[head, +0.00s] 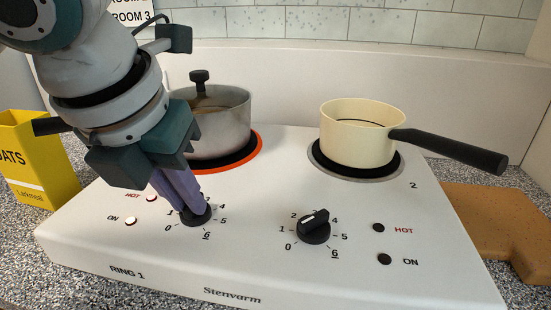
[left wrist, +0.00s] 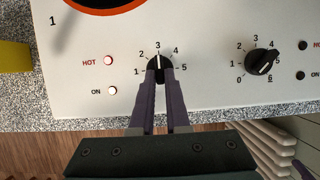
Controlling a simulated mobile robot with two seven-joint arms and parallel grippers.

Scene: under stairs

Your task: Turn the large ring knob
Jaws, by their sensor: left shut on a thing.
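The left knob (head: 196,216) is a black dial on the front of a white two-ring hob. My left gripper (head: 186,200) comes down on it from above, its purple fingers shut around the grip, hiding part of it. In the left wrist view the same knob (left wrist: 159,63) sits between my fingertips (left wrist: 160,80), and its white pointer is at about 3. The left ring (head: 257,146) glows orange under a grey pot (head: 225,125). The left HOT light (left wrist: 108,60) and ON light (left wrist: 112,90) look lit.
The right knob (head: 314,232) is free. A cream saucepan (head: 355,140) stands on the dark right ring, its black handle (head: 450,150) sticking out to the right. A yellow box (head: 38,165) stands left of the hob. A wooden board (head: 490,220) lies to the right.

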